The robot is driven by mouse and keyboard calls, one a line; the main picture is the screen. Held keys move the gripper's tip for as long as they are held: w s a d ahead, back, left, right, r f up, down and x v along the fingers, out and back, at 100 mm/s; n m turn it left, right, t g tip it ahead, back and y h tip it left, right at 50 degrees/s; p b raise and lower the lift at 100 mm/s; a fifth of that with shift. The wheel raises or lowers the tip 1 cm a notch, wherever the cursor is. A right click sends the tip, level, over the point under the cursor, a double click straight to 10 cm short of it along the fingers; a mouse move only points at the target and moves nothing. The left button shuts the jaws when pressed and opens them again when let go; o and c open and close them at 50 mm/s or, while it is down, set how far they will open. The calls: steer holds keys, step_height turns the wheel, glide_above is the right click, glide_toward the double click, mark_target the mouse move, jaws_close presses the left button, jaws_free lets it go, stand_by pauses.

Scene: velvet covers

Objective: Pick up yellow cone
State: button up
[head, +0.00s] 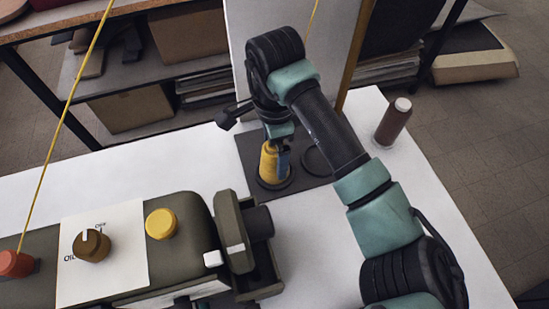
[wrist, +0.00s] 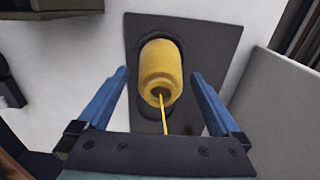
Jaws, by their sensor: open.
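The yellow cone (head: 268,163) is a spool of yellow thread standing on a dark grey plate (head: 247,150) on the white table. In the wrist view the cone (wrist: 161,70) lies between and just beyond the blue fingers, with a yellow thread running from its near end toward me. My gripper (wrist: 160,85) is open, one finger on each side of the cone, with visible gaps. In the head view my gripper (head: 281,158) is at the cone, and a blue finger covers part of its right side.
An empty dark ring (head: 316,161) lies on the plate right of the cone. A dark machine with knobs (head: 161,224) fills the front left. A pale upright panel (head: 330,60) stands behind the plate. Shelves with boxes (head: 131,107) are behind.

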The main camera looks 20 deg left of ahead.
steer(key=shift+f, duration=0.65)
steer(key=c, duration=1.4)
steer(key=shift+r, duration=0.1)
